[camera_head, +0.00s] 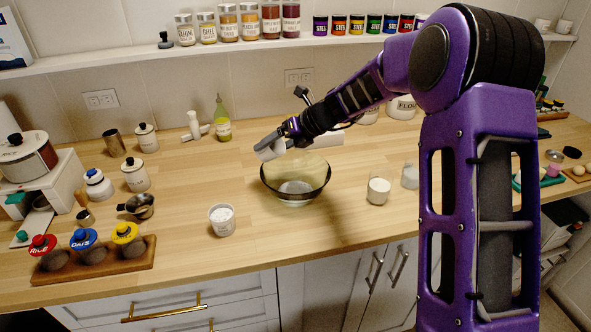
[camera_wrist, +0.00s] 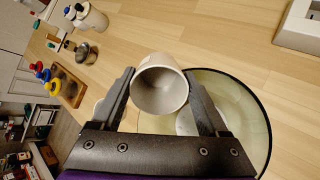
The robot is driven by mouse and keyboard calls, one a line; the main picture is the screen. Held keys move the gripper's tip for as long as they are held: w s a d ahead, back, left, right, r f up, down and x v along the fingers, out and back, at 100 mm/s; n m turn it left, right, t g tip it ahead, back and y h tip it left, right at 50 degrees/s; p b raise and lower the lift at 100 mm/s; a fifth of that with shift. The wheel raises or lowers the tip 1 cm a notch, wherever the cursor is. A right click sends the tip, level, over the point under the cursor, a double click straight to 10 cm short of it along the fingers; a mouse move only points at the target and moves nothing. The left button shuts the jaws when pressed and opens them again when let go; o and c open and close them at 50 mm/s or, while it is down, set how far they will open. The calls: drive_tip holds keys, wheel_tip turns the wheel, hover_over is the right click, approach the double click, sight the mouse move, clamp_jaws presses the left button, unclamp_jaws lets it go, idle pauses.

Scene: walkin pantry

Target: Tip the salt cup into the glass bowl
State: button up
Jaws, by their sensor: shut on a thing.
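A small white cup (camera_head: 271,151) is held tilted between the fingers of my gripper (camera_head: 268,145). It hangs above the left rim of the glass bowl (camera_head: 316,193), apart from the table. In the wrist view the cup (camera_wrist: 160,90) has its open mouth toward the camera, and its pale inside looks empty. My gripper (camera_wrist: 159,73) is shut on its sides. The glass bowl (camera_wrist: 256,100) lies below and to the right there, partly hidden by the right finger. White contents lie at the bowl's bottom. No label shows on the cup.
A white-filled cup (camera_head: 222,220) stands in front left of the bowl, and a white-filled glass (camera_head: 378,191) stands to its right. A green-yellow bottle (camera_head: 222,122) is behind. A wooden rack (camera_head: 135,262) with coloured lids is at front left. Bare counter lies around the bowl.

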drive_tip(key=shift+a+h, duration=0.15)
drive_tip(key=shift+h, duration=0.25)
drive_tip(key=shift+w+a+r+g+h, duration=0.15)
drive_tip(key=shift+a+r+g+h, duration=0.25)
drive_tip(key=shift+h, duration=0.3)
drive_tip(key=shift+w+a+f+g+h, duration=0.2)
drive_tip(key=shift+w+a+g+h, duration=0.1)
drive_tip(key=shift+a+h, duration=0.35)
drive_tip(key=shift+w+a+r+g+h, duration=0.15)
drive_tip(key=shift+a+r+g+h, duration=0.15)
drive_tip(key=shift+h, duration=0.25)
drive_tip(key=shift+w+a+r+g+h, duration=0.1)
drive_tip(key=shift+w+a+r+h, duration=0.05)
drive_tip(key=shift+a+h, duration=0.3)
drive_tip(key=shift+w+a+f+g+h, duration=0.2)
drive_tip(key=shift+a+h, duration=0.2)
drive_tip(key=shift+h, duration=0.15)
drive_tip(key=shift+w+a+f+g+h, duration=0.2)
drive_tip(key=shift+a+h, duration=0.2)
drive_tip(key=shift+h, duration=0.15)
drive_tip(key=shift+w+a+f+g+h, duration=0.2)
drive_tip(key=shift+a+h, duration=0.2)
drive_tip(key=shift+h, duration=0.15)
drive_tip(key=shift+s+a, duration=0.1)
